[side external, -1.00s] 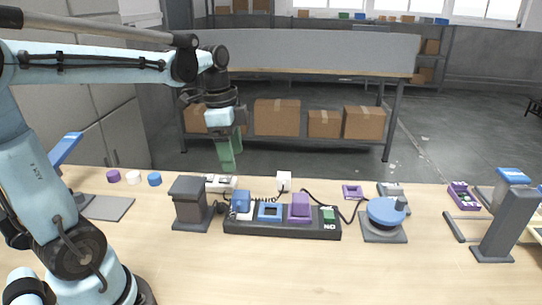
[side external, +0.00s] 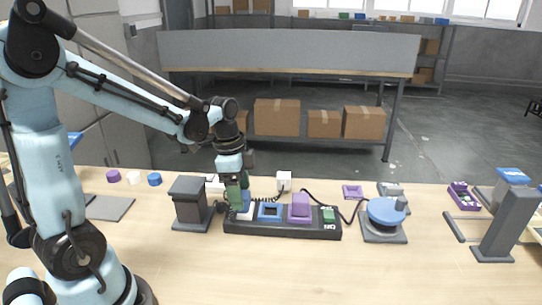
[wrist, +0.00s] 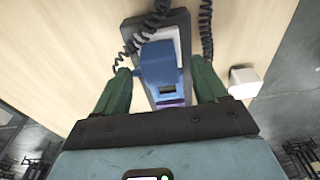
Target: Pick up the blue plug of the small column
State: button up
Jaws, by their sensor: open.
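A blue plug (side external: 247,200) sits at the left end of a black power strip (side external: 282,234) and is partly hidden behind my gripper. In the wrist view, the blue plug (wrist: 157,68) lies between my two green fingers. My gripper (side external: 238,205) points down at the plug and is open, with a finger on either side (wrist: 160,88). I cannot tell whether the fingers touch it. A short dark grey column (side external: 189,204) stands just left of the strip, with a dark coiled cord beside it.
The strip also carries a blue-framed socket (side external: 270,211), a purple plug (side external: 299,208) and a green switch (side external: 328,215). A white block (side external: 284,181) stands behind. A blue turntable (side external: 386,212) and a taller grey column (side external: 507,225) stand right. The front table is clear.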

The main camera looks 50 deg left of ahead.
aim_at(244, 196)
jog(key=shift+w+d+f, duration=0.1)
jog(key=shift+f, duration=0.8)
jog(key=shift+c, duration=0.4)
jog(key=c, duration=0.9)
jog(key=shift+r, duration=0.15)
jog(key=shift+r, duration=0.55)
jog(key=r, duration=0.1)
jog(key=d+r, duration=0.1)
jog(key=r, duration=0.1)
jog(key=shift+r, duration=0.15)
jog(key=s+d+r, duration=0.3)
jog(key=d+r, duration=0.4)
jog(key=d, duration=0.3)
jog(key=shift+s+r, duration=0.2)
jog(key=shift+s, duration=0.15)
